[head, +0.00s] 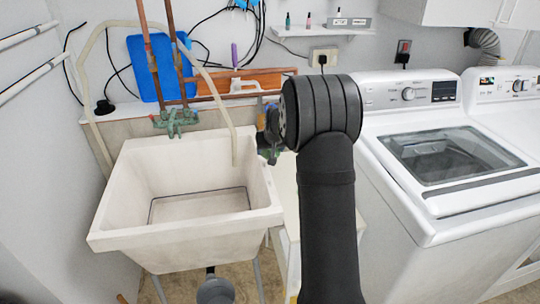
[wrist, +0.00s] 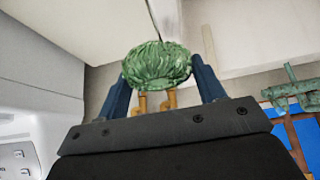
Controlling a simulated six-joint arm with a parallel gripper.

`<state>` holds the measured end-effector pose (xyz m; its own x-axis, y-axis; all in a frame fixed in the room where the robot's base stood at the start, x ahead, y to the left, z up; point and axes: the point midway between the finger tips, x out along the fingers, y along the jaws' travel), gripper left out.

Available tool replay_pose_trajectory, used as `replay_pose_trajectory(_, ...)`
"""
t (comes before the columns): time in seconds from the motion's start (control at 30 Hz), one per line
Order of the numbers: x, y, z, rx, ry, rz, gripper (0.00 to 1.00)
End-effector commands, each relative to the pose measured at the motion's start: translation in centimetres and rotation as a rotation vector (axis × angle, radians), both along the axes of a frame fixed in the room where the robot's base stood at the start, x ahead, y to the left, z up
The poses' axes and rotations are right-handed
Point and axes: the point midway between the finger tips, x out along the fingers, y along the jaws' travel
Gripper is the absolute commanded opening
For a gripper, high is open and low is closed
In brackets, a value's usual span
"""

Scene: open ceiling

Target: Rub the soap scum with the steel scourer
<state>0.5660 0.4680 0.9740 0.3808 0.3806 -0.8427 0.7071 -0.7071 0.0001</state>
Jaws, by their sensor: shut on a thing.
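A green, crinkled scourer (wrist: 157,65) sits between the two blue fingers of my gripper (wrist: 161,80) in the wrist view. The fingers press on its left and right sides, so my gripper is shut on it. In the head view my gripper (head: 268,138) is partly hidden behind my arm, beside the right rear of the pale utility sink (head: 185,232), and the scourer can hardly be made out there. I cannot make out a distinct patch of soap scum in either view.
Copper pipes and a green tap (head: 174,121) stand at the sink's back, with a beige hose (head: 235,138) hanging over its right rear. A white washing machine (head: 400,222) stands to the right. A shelf (head: 318,31) holds small bottles. The sink's inside looks empty.

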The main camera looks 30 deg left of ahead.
Motion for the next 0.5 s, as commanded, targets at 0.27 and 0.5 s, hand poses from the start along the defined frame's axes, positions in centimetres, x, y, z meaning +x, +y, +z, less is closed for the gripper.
replay_pose_trajectory(0.27,0.0,0.1,2.3,0.002,-0.002,0.000,0.41)
replay_pose_trajectory(0.5,0.0,0.0,2.8,0.001,-0.001,0.000,0.41)
